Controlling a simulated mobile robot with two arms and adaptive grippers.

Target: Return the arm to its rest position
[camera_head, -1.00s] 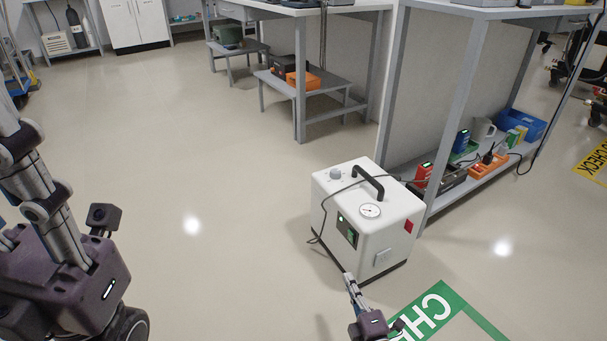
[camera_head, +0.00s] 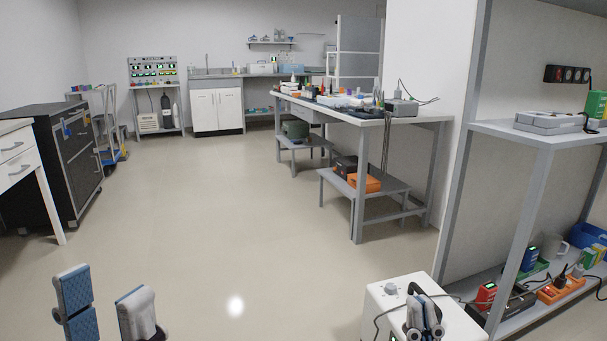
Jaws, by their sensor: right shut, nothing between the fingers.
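My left gripper (camera_head: 106,312) is at the bottom left with its two padded fingers apart, open and empty over the floor. My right gripper (camera_head: 424,312) is at the bottom, right of centre, with its fingers together and nothing between them. It shows in front of the white ventilator (camera_head: 376,304); I cannot tell if they touch. The ventilator has a grey knob on top and a dark cable; its lower part is cut off by the picture's edge. Most of both arms is out of view.
A grey shelf unit (camera_head: 545,138) with devices stands at the right, close to the ventilator. A long workbench (camera_head: 425,118) stands behind. A black drawer cabinet (camera_head: 60,150) and a white drawer unit (camera_head: 22,165) line the left. The middle floor (camera_head: 215,220) is clear.

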